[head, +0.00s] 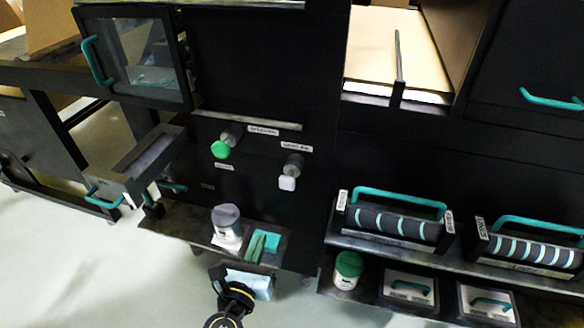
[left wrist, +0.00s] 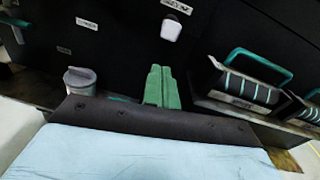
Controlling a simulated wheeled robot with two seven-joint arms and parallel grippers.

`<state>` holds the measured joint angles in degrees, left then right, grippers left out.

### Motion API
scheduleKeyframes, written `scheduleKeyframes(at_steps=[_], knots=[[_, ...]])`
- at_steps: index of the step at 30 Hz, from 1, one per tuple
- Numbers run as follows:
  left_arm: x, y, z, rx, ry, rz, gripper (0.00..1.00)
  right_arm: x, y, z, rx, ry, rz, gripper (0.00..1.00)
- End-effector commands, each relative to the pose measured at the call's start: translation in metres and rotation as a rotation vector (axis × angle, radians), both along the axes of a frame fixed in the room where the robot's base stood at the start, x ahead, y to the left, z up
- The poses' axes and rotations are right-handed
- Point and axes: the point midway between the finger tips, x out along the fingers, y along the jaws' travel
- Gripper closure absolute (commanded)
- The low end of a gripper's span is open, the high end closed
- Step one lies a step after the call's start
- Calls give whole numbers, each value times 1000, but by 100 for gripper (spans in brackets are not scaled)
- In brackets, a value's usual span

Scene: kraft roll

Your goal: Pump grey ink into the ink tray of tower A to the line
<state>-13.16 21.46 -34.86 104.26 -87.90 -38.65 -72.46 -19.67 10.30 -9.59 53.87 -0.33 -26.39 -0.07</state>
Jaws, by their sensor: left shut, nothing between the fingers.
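Two pump-like knobs stick out of the black machine front: a green one (head: 220,149) and a white-grey one (head: 287,184), which also shows in the left wrist view (left wrist: 172,29). Their labels are too small to read surely. An open metal tray (head: 148,156) juts out at the left; I cannot see an ink level or line in it. My left gripper (head: 257,245) is below the white-grey knob, apart from it. Its green fingers (left wrist: 158,86) are shut and empty. My right gripper is not in view.
A grey-lidded container (head: 227,224) stands on the small shelf beside my left gripper, near a teal piece (head: 268,240). A green-lidded container (head: 347,270) is on the lower right shelf. Striped rollers (head: 395,222) with teal handles stand at right. A glass door (head: 140,55) is upper left.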

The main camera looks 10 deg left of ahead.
Motion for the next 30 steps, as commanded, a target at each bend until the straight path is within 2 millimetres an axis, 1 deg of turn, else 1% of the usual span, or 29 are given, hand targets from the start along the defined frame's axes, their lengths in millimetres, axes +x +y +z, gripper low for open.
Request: scheduleKeyframes(at_steps=[2,5,14,17,20,23,30], knots=[[-1,-8,8,74,-29,-33,100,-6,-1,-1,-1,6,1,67],[-1,-12,12,112,-45,-48,100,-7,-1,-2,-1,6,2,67],[0,-11,11,111,-45,-46,100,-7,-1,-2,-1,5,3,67],[5,-11,12,110,-47,-46,100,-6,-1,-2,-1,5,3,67],[18,-12,12,108,-47,-45,100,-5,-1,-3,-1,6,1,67],[36,-12,12,109,-48,-44,100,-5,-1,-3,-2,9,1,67],[89,-14,11,109,-47,-44,100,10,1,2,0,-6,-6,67]])
